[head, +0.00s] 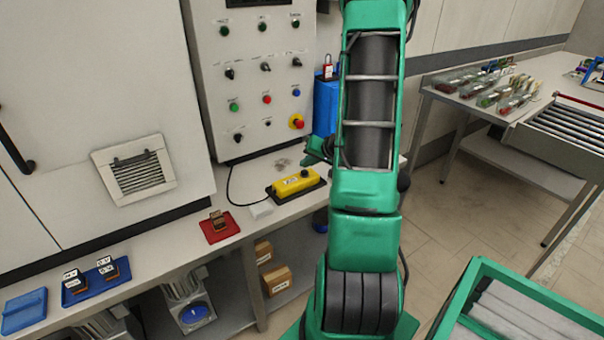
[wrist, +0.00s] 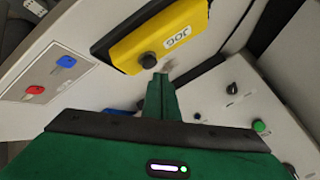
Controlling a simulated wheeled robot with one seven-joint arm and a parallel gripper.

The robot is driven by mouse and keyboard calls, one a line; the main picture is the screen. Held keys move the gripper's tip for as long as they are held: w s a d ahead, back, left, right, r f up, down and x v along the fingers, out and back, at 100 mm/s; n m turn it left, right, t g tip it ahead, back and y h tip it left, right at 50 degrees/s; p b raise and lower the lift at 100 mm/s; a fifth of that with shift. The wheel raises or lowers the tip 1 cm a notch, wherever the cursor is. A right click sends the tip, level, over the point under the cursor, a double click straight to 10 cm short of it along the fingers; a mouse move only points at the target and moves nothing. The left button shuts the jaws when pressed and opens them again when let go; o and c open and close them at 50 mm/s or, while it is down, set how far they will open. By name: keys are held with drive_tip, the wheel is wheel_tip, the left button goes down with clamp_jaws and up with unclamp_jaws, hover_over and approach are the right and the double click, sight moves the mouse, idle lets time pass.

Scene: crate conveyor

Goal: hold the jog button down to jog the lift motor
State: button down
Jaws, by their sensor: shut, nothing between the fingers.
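The yellow jog box (head: 296,183) lies on a black base on the counter, left of my arm in the head view. In the wrist view the yellow box (wrist: 175,32) shows a white JOG label, upside down, and a round black button (wrist: 148,60). My gripper (wrist: 160,77) is shut and empty, its fingertips just below and slightly right of the button in the picture. A small gap seems to show between them, though I cannot tell depth well. In the head view my gripper (head: 316,152) is partly hidden by my arm, above the yellow box.
A control panel (head: 250,70) with knobs and buttons stands behind the counter. A red tray (head: 219,227) and a blue tray (head: 96,281) with small parts lie left. A green crate (head: 470,285) stands at lower right. In the wrist view, a plate (wrist: 45,78) carries red and blue knobs.

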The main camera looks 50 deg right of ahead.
sight(307, 176)
drive_tip(key=shift+f, duration=0.2)
drive_tip(key=shift+s+f, duration=0.1)
drive_tip(key=shift+f, duration=0.05)
drive_tip(key=shift+f, duration=0.5)
idle(1.8)
drive_tip(key=shift+r, duration=0.1)
idle(1.4)
drive_tip(key=shift+r, duration=0.8)
wheel_tip(307, 176, up, 5)
idle(0.5)
drive_tip(key=shift+a, duration=0.1)
idle(0.4)
